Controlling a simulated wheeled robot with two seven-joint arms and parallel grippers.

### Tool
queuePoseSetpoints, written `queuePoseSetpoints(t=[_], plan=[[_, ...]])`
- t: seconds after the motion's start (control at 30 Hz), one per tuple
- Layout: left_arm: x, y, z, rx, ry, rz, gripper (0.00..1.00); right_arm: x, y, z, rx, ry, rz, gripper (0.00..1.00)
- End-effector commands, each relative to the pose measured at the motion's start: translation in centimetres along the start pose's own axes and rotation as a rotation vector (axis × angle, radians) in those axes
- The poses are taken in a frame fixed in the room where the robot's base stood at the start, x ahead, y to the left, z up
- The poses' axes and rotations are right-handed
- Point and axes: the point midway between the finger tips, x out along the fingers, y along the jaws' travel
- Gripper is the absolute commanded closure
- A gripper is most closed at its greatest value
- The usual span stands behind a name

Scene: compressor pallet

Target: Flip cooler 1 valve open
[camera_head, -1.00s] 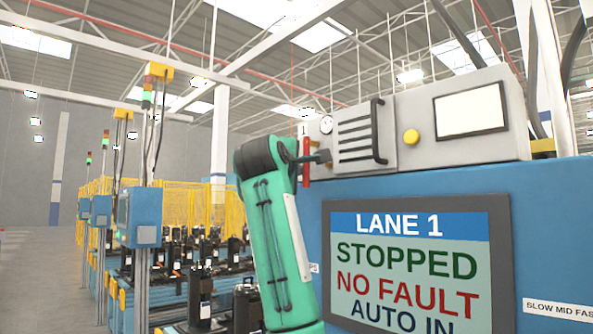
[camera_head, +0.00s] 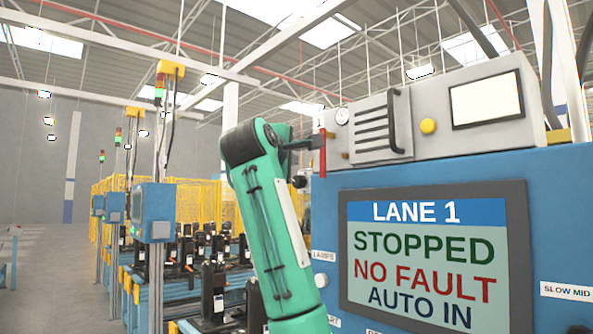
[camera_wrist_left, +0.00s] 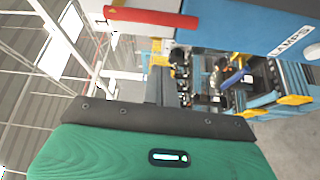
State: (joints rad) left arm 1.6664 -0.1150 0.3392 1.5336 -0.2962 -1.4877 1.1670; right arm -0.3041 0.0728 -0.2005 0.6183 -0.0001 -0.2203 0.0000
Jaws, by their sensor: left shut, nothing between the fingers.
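The red valve handle (camera_head: 322,153) hangs upright at the left end of the grey cooler box (camera_head: 440,115), by a small round gauge (camera_head: 342,116). In the left wrist view the red handle (camera_wrist_left: 150,17) lies across the top, near a small "1" mark. My left gripper (camera_head: 309,145) is shut and empty, its tips just left of the handle. In the left wrist view the dark fingers (camera_wrist_left: 160,88) point towards the handle, with a small gap showing. Whether they touch it is unclear in the head view. My right gripper is not in view.
A blue cabinet with a "LANE 1" screen (camera_head: 432,255) stands under the cooler box. A black grab bar (camera_head: 398,122) and a yellow button (camera_head: 428,126) are on the box. Conveyors with dark units (camera_head: 214,280) lie behind my arm. Open floor is at left.

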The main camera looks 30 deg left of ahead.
Motion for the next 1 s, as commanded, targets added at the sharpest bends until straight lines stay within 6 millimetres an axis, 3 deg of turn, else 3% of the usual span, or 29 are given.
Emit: queuePoseSetpoints(t=[0.1,0.3,0.87,1.0], plan=[[-2.0,-0.2,-0.1,0.0,0.002,0.004,1.0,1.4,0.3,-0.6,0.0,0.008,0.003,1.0],[-3.6,0.1,-0.1,0.0,0.001,0.001,1.0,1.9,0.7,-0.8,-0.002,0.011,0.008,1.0],[-3.8,0.2,-0.1,0.0,0.001,0.0,1.0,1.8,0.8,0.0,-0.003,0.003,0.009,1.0],[-3.0,-1.3,0.1,0.019,0.004,-0.017,1.0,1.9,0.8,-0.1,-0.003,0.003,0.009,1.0]])
